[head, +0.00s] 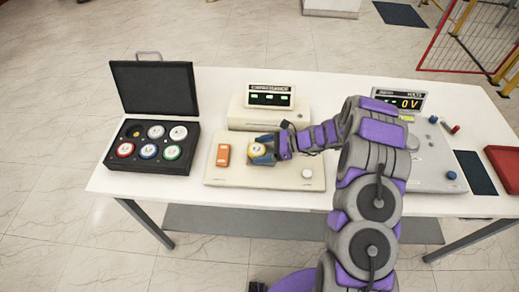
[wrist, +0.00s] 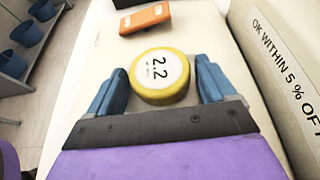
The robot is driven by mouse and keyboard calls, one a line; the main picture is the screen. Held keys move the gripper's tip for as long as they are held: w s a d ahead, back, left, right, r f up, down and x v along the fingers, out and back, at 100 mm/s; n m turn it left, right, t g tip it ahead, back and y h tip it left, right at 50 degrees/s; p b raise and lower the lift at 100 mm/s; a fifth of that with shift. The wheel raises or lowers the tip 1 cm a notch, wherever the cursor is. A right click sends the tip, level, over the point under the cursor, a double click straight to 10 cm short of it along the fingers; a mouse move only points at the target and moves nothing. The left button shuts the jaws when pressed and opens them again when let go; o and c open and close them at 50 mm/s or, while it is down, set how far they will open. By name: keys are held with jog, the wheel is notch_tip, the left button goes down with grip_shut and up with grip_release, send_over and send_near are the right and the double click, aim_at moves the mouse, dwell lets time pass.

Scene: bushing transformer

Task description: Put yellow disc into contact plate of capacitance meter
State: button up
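The yellow disc (head: 256,149), with a white face marked 2.2, sits on the flat cream base (head: 262,177) of the capacitance meter (head: 269,117). My gripper (head: 264,149) reaches in from the right in the head view, with its blue fingers around the disc. In the wrist view the disc (wrist: 160,76) lies between the two spread fingers of my gripper (wrist: 162,80), with narrow gaps at both sides. The fingers look open. A dark piece shows beside the disc at the left finger; the contact plate under the disc is hidden.
An orange block (head: 223,155) sits left of the disc on the base. A black open case (head: 152,165) with several coloured discs stands at the left. A voltmeter unit (head: 428,160) stands at the right, with a red tray (head: 503,165) beyond. The table front edge is clear.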

jog(key=shift+o, duration=0.9)
jog(key=shift+d, duration=1.05)
jog(key=shift+d+r, duration=0.3)
jog(key=shift+r, duration=0.2)
jog(key=v, duration=0.3)
jog(key=p+v, duration=0.1)
jog(key=v, duration=0.3)
jog(key=p+v, duration=0.1)
jog(key=v, duration=0.2)
jog(key=shift+d+f, duration=0.1)
jog(key=shift+d, duration=0.4)
jog(key=shift+s+a, duration=0.1)
jog(key=shift+a, duration=0.6)
jog(key=s+a+r+n+g+h, duration=0.25)
jog(key=s+r+n, duration=0.25)
jog(key=s+r, duration=0.35)
jog(key=s+a+r+n+g+h, duration=0.25)
jog(key=s+r+n, duration=0.25)
jog(key=s+r, duration=0.4)
jog(key=s+d+r+n+t+h, duration=0.1)
jog(key=s+d+n+h, duration=0.3)
jog(key=s, duration=0.7)
jog(key=s+d+r+n+t+h, duration=0.1)
jog(key=s+d+n+h, duration=0.3)
jog(key=s, duration=0.7)
jog(key=shift+s+d+r+t, duration=0.25)
jog(key=shift+d+r+t, duration=0.2)
jog(key=shift+d, duration=0.5)
